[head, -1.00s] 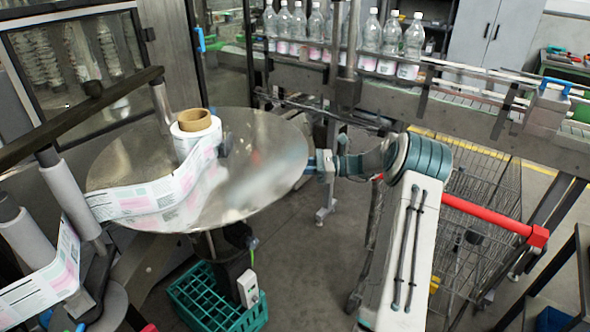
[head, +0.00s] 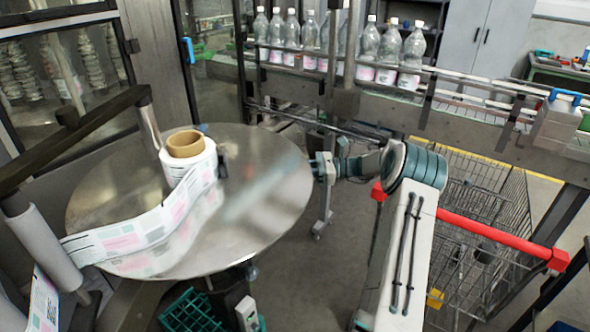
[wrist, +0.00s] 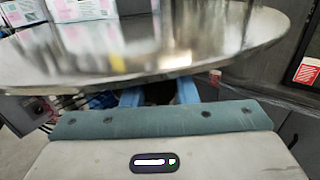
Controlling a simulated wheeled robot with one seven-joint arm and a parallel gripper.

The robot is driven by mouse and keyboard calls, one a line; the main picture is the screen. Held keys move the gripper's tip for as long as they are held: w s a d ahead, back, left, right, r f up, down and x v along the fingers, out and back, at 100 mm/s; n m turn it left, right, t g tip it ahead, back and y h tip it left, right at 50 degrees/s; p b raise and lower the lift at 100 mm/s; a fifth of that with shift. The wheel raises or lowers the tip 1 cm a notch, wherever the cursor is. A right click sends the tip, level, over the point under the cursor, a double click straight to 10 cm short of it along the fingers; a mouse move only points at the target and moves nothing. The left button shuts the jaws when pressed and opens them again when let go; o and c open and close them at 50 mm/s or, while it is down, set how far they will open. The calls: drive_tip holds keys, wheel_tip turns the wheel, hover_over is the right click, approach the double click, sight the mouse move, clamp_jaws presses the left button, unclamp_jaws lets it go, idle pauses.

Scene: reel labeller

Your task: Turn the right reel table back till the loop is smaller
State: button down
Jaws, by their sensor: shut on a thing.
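The right reel table (head: 265,210) is a large shiny metal disc. It also shows in the wrist view (wrist: 180,58). A label reel (head: 178,162) with a brown core stands on it. The printed label web (head: 135,240) runs from the reel leftward in a slack, curved loop over the disc to a grey roller (head: 45,250). My gripper (head: 316,167) is at the disc's right rim, shut on that rim. In the wrist view, its blue fingers (wrist: 158,96) reach under the near edge, and the disc hides their tips.
A wire trolley with a red handle (head: 490,236) is right of my arm. A conveyor with plastic bottles (head: 370,52) runs behind. A green crate (head: 190,312) sits below the disc.

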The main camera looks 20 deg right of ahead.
drive_tip(key=shift+w, duration=0.1)
idle(0.3)
drive_tip(key=c, duration=1.2)
unclamp_jaws()
drive_tip(key=shift+o, duration=0.2)
drive_tip(key=b+v, duration=0.3)
drive_tip(key=v, duration=1)
drive_tip(key=shift+d, duration=0.4)
drive_tip(key=shift+r, duration=0.2)
